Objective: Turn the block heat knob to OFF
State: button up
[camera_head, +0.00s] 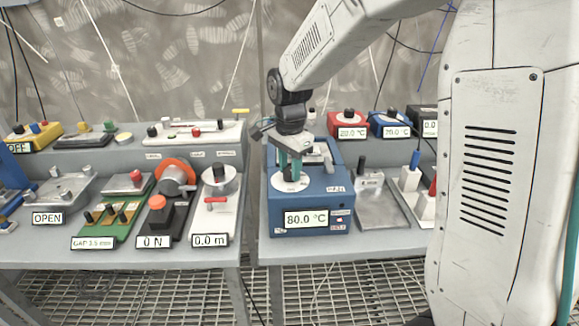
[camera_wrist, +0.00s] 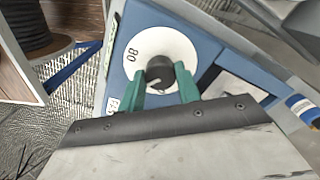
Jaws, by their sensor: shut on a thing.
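The blue block heater (camera_head: 262,212) stands on the bench in the middle of the head view, and its display (camera_head: 306,219) reads 80.0 °C. Its dark block heat knob (camera_wrist: 160,70) sits at the centre of a white round dial (camera_wrist: 182,45). The figure 80 shows on the dial, left of the knob in the wrist view. My gripper (camera_wrist: 163,84) has its green fingers on both sides of the knob and is shut on it. In the head view my gripper (camera_head: 290,170) comes down from above and hides most of the knob. An OFF mark is not legible on the dial.
Left of the heater stands a device with a 0.0 m display (camera_head: 209,240) and a red handle. Right of it are a metal tray (camera_head: 385,212) and white blocks. Red (camera_head: 347,125) and blue (camera_head: 389,125) units stand behind. My arm fills the right side.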

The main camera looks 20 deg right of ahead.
jog(key=n, duration=1.2)
jog(key=shift+r+n, duration=0.1)
jog(key=shift+n, duration=0.3)
jog(key=n, duration=0.6)
jog(key=shift+d, duration=0.1)
jog(key=n, duration=0.6)
jog(key=shift+n, duration=0.4)
jog(key=o, duration=1)
jog(key=shift+c, duration=0.2)
